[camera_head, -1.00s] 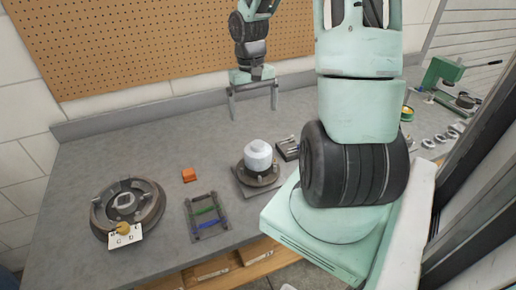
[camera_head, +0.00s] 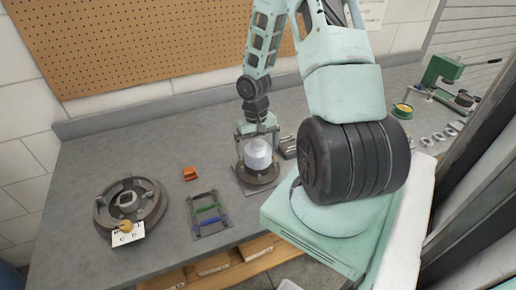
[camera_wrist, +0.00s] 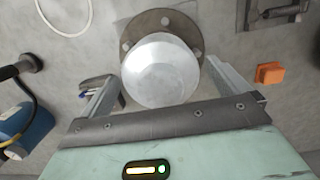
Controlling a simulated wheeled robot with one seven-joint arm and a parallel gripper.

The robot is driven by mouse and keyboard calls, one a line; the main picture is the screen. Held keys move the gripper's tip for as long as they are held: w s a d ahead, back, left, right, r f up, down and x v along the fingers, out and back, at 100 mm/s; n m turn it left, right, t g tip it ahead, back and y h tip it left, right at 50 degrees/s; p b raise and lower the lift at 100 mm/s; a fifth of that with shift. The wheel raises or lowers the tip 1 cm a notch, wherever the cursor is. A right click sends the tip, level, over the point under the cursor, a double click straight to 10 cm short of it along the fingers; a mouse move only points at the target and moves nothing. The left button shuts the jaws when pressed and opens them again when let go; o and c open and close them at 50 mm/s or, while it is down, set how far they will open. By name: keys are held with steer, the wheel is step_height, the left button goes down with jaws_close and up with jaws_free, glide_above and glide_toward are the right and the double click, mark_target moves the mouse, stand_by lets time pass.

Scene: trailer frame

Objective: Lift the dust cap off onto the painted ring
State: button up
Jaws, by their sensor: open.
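The dust cap (camera_head: 258,153) is a pale, rounded cylinder seated on a dark round flange (camera_head: 262,178) on the bench. In the wrist view the cap (camera_wrist: 158,72) lies between my fingers, with part of the flange (camera_wrist: 190,24) showing beyond it. My gripper (camera_head: 258,147) is over the cap, pointing down, with one finger on each side. In the wrist view its fingers (camera_wrist: 163,74) stand apart with visible gaps beside the cap. A white painted ring (camera_wrist: 64,35) is partly in view at the wrist view's top left; I cannot make it out in the head view.
An orange block (camera_head: 190,173) and a dark frame with green and blue bars (camera_head: 193,212) lie left of the flange. A brake-drum-like part (camera_head: 153,207) with a tag sits far left. A metal block (camera_head: 289,146) is close right of the cap. Bare bench lies behind.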

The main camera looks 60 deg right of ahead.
steer(key=shift+f, duration=0.65)
steer(key=c, duration=0.9)
steer(key=shift+a, duration=0.1)
steer(key=shift+c, duration=0.2)
